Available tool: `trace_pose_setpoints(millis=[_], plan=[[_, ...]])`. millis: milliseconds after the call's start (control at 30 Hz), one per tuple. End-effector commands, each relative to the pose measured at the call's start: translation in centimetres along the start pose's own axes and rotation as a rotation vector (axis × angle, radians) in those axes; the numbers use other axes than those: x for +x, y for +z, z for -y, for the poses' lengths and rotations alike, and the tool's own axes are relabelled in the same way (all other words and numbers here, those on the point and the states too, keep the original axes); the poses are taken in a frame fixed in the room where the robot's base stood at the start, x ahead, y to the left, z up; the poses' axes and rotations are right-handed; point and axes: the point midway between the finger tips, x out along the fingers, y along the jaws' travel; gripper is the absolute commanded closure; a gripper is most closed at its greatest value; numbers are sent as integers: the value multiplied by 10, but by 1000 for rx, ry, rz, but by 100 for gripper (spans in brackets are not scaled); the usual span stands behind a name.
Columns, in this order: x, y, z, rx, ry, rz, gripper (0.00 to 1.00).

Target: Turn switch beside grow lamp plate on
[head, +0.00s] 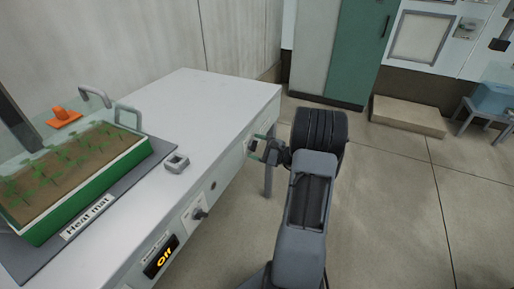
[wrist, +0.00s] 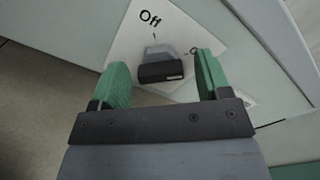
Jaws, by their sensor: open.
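In the wrist view a white switch plate (wrist: 120,42) carries the word "Off" and a rotary switch (wrist: 160,71) with a grey base and a dark handle. My gripper (wrist: 162,64) is open, with a green finger on each side of the switch and a gap visible at both sides. A small mark beside the right finger is partly hidden and not readable. In the head view my gripper (head: 264,149) is at the right part of the bench's front face, where the switch is mostly hidden. I cannot read any grow lamp lettering.

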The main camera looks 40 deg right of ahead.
Motion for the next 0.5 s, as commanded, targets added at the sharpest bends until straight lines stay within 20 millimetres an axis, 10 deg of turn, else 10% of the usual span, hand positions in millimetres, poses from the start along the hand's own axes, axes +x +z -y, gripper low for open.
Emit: trace_pose_setpoints(millis=[500], plan=[[-74, 0, 2, 0, -5, -4, 30]])
